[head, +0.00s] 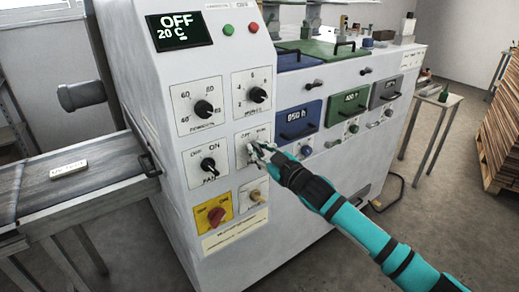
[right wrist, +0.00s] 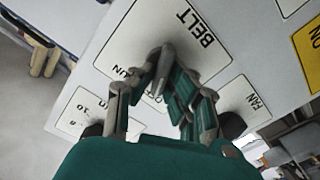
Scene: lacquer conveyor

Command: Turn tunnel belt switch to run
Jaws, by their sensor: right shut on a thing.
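The belt switch plate (head: 241,139) is a white square on the machine's front panel, in the middle row at the right. In the right wrist view the plate (right wrist: 135,35) reads BELT, with part of OFF and RUN showing. My right gripper (head: 254,150) reaches it from the lower right and is shut on the switch knob. In the right wrist view the fingers (right wrist: 163,68) close together over the plate's middle. My left gripper is not in view.
The fan switch (head: 208,164) is left of the belt switch, two dials sit above, and a red-yellow switch (head: 216,213) is below left. A dark display (head: 179,31) reads OFF 20 C. A conveyor (head: 85,198) carrying a pale block (head: 68,170) enters at left.

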